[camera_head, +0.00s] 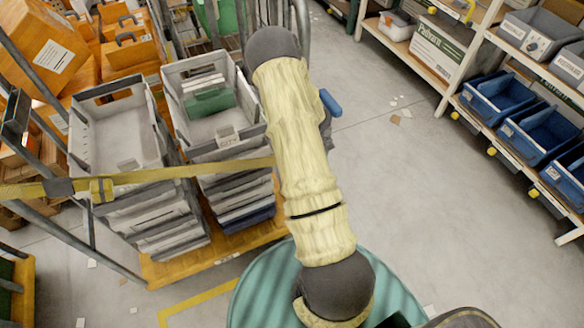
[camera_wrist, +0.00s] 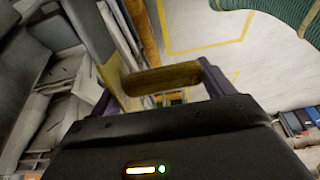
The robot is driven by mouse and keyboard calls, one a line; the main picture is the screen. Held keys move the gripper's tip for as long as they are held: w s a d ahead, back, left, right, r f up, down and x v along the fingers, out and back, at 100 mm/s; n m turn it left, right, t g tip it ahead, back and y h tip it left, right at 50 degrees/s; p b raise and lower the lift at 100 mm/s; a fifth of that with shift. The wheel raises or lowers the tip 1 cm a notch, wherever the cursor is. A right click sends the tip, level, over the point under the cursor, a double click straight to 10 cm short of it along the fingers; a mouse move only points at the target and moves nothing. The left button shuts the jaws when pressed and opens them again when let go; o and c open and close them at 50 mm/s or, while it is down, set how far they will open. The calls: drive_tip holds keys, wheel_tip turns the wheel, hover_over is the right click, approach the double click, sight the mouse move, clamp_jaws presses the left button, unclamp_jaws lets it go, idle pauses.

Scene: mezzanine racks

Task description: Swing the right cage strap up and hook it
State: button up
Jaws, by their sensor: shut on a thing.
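The yellow cage strap (camera_head: 180,172), with a dark buckle near its left end, runs taut across the front of the cage from the left post. Its right end goes behind my arm in the head view. In the wrist view my gripper (camera_wrist: 162,82) is shut on a brown bar-shaped piece, which seems to be the strap's end. A tan band, probably the strap (camera_wrist: 92,35), runs up and away from it. The cage's right post (camera_head: 303,28) shows beside my arm's upper end. My gripper is hidden in the head view, and I cannot make out a hook.
The cage holds stacked grey totes (camera_head: 112,150), one with a green item (camera_head: 208,100) inside. Orange cases (camera_head: 130,45) stand behind at the left. A shelf rack with blue bins (camera_head: 497,95) stands at the right. The grey floor between is mostly clear.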

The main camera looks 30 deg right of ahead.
drive_tip(key=shift+d+r, duration=0.3)
drive_tip(key=shift+r, duration=0.1)
drive_tip(key=o, duration=1)
drive_tip(key=shift+o, duration=1.2)
drive_tip(key=shift+s+r, duration=0.15)
drive_tip(key=shift+s, duration=0.2)
drive_tip(key=shift+w+a+f, duration=0.1)
drive_tip(key=shift+w+f, duration=0.1)
drive_tip(key=shift+w, duration=0.05)
drive_tip(key=v, duration=1.7)
drive_tip(key=shift+s+r, duration=0.25)
drive_tip(key=shift+r, duration=0.05)
